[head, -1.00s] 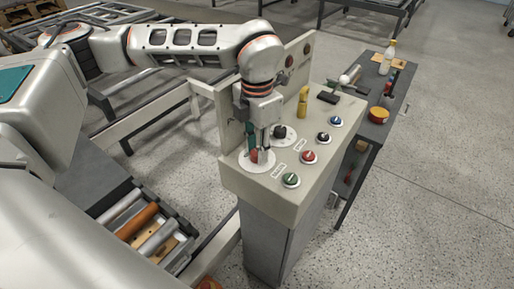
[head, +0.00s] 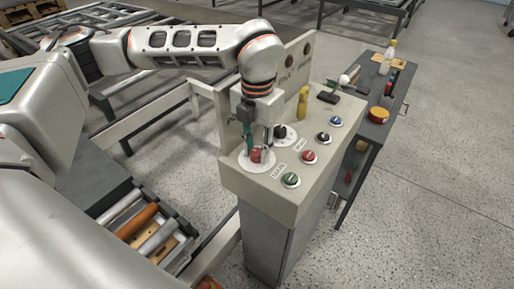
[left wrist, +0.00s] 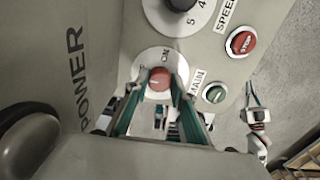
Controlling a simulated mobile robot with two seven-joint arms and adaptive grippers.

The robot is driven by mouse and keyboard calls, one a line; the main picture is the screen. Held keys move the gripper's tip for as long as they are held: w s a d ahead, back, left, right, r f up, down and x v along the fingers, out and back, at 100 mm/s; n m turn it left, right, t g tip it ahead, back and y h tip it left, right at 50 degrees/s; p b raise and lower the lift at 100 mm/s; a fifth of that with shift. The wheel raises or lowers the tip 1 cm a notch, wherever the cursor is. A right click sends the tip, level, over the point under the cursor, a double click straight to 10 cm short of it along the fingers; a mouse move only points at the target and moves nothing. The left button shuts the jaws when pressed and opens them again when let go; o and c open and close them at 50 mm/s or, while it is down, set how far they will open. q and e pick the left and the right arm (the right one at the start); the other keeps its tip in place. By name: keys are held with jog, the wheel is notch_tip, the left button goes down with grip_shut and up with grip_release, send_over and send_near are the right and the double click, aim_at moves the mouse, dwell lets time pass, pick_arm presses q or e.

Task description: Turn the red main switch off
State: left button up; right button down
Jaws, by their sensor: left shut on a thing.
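The red main switch (head: 256,156) is a round red knob on a white dial plate, at the near left corner of the control panel. In the left wrist view the red knob (left wrist: 158,79) sits between green finger pads, with the word ON on the plate beyond it. My left gripper (head: 257,150) points down over the dial and is shut on the knob. The fingers hide the sides of the knob. What looks like my right gripper (left wrist: 254,100) shows small at the right of the left wrist view; its fingers are too small to read.
A black speed dial (head: 280,132), a green button (head: 291,180), a red button (head: 309,157), a black knob (head: 323,137) and a blue button (head: 336,121) are close by. A yellow object (head: 303,102) stands behind. A side table (head: 398,100) holds tools.

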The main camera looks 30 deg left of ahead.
aim_at(257, 152)
pick_arm(q)
jog(key=o, duration=1.1)
jog(key=shift+r, duration=0.15)
notch_tip(257, 152, up, 12)
